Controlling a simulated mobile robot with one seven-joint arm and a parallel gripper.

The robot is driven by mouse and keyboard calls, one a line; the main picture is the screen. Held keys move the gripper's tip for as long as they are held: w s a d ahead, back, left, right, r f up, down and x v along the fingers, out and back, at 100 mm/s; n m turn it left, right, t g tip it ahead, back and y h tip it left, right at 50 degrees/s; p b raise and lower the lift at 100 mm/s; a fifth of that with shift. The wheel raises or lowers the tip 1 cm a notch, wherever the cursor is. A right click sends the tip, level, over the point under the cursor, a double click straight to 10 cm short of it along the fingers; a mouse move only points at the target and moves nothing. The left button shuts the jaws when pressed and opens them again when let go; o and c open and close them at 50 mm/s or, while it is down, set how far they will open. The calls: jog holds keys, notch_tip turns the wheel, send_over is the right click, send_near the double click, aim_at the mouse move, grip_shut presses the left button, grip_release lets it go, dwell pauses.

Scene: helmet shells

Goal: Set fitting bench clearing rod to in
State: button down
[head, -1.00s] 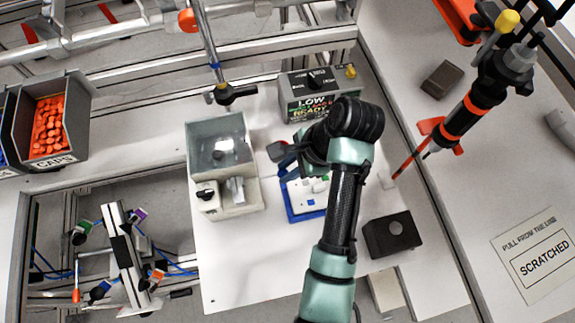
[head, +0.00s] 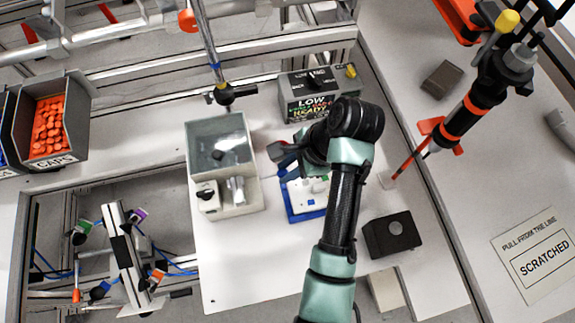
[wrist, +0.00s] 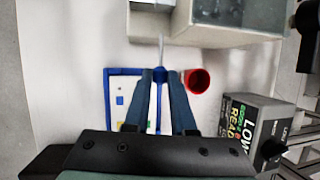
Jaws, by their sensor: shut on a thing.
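My gripper (wrist: 161,78) is shut on a small blue piece (wrist: 165,76) between its fingertips, seen in the wrist view. A thin pale rod (wrist: 161,48) runs from that piece toward a grey box unit; whether its far end enters the unit I cannot tell. In the head view this unit (head: 250,192) has a clear-topped chamber and a small dial at its front. My wrist (head: 318,145) hides most of the grip there.
A blue-rimmed white tray (wrist: 109,95) lies under my gripper, with a red cup (wrist: 197,81) beside it. A control box reading LOW and READY (head: 310,95) stands behind. A black block (head: 388,236) is at right. The bench front is bare.

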jog(key=a+p, duration=0.3)
jog(key=shift+s+a, duration=0.1)
jog(key=shift+s, duration=0.2)
jog(key=c, duration=0.7)
grip_release()
jog(key=shift+a, duration=0.1)
jog(key=shift+c, duration=0.2)
jog(key=p, duration=0.5)
send_near(268, 177)
jog(key=v, duration=0.4)
jog(key=shift+d+r+p, duration=0.3)
jog(key=shift+r+p, duration=0.3)
jog(key=shift+p, duration=0.4)
